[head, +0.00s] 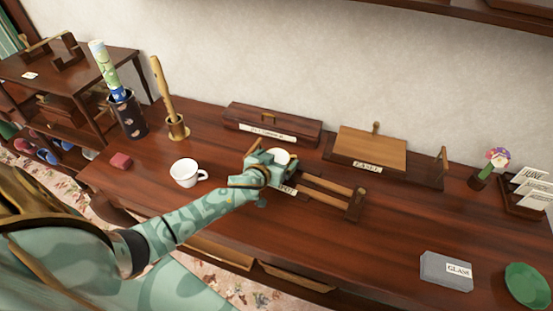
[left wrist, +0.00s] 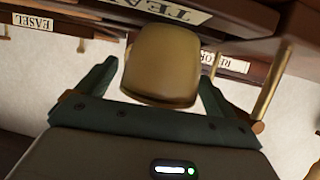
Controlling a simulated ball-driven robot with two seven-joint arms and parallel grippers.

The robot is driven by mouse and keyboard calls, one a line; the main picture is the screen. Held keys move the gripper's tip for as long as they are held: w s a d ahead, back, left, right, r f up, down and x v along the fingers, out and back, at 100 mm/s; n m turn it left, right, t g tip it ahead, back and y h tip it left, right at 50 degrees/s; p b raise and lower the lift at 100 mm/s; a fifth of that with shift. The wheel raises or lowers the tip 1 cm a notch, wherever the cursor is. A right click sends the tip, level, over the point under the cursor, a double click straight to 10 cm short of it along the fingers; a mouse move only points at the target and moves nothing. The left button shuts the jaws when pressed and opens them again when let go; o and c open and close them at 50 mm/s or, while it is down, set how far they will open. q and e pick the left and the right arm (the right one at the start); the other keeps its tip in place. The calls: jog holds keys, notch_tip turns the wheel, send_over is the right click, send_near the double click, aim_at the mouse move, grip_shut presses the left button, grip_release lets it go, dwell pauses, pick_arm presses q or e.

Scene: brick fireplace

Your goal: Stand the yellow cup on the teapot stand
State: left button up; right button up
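The yellow cup (left wrist: 162,65) is between the fingers of my left gripper in the left wrist view, where narrow gaps show on both sides of it. In the head view, a pale round top, likely the cup's (head: 280,156), shows just beyond my left gripper (head: 272,168). The gripper looks open around the cup. The teapot stand (head: 330,190), a wooden frame with rails and an end post, extends right from under the gripper. Its label (left wrist: 180,10) shows "TEA" in the left wrist view. The gripper hides the cup's base, so contact is unclear. My right gripper is out of view.
A white cup (head: 185,173) and a small red block (head: 121,161) stand left. Behind are a long dark box (head: 275,120) and an easel stand (head: 368,150). A grey box labelled "GLASS" (head: 446,269) and a green dish (head: 527,285) are front right. The front middle is clear.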

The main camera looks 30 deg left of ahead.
pick_arm(q)
jog(key=shift+r, duration=0.3)
jog(key=p+v, duration=0.3)
jog(key=v, duration=0.9)
jog(key=shift+p, duration=0.35)
jog(key=shift+d+f, duration=0.1)
jog(key=shift+f, duration=0.05)
